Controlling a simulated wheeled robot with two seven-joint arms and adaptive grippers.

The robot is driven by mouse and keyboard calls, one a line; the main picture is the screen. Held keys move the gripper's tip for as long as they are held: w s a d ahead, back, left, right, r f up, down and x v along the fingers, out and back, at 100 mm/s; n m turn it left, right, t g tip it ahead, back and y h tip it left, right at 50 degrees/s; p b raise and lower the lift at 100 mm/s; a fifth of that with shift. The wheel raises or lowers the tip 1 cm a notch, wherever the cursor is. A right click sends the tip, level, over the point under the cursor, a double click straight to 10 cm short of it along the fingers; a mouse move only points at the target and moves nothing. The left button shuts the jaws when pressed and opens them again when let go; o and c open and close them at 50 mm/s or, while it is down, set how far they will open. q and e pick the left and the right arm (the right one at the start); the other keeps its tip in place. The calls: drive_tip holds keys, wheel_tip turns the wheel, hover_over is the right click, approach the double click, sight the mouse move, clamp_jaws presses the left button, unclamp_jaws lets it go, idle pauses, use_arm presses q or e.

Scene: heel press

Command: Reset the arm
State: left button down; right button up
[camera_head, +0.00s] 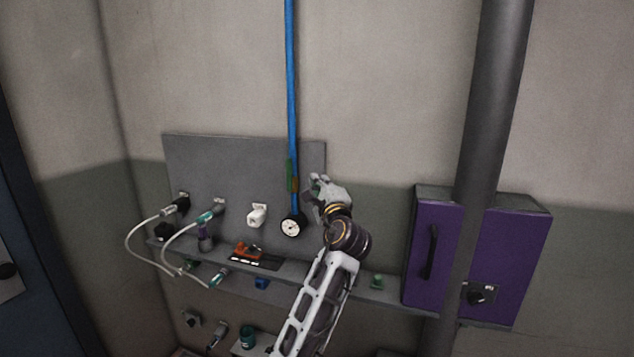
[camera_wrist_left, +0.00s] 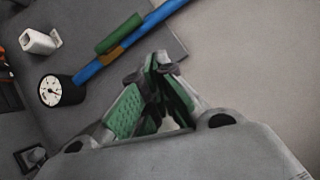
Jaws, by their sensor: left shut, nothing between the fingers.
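My left gripper (camera_head: 318,183) is raised in front of the grey back panel (camera_head: 230,165), just right of the blue pipe (camera_head: 291,80). In the left wrist view its green-padded fingers (camera_wrist_left: 150,72) meet at the tips with nothing between them. The pipe (camera_wrist_left: 95,68) runs past beyond the fingertips, with a green and brown handle part (camera_wrist_left: 120,34) on it. A round white-faced gauge (camera_head: 291,226) sits at the pipe's lower end; it also shows in the left wrist view (camera_wrist_left: 52,90). My right gripper is in neither view.
A purple cabinet (camera_head: 424,285) with a black handle stands at the right behind a thick grey vertical pipe (camera_head: 490,110). White cables (camera_head: 135,240), a white fitting (camera_head: 257,215) and an orange part (camera_head: 247,249) are at the left. The wall above is clear.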

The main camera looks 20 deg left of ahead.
use_arm(q)
drive_tip(key=shift+s, duration=0.25)
drive_tip(key=shift+d, duration=0.1)
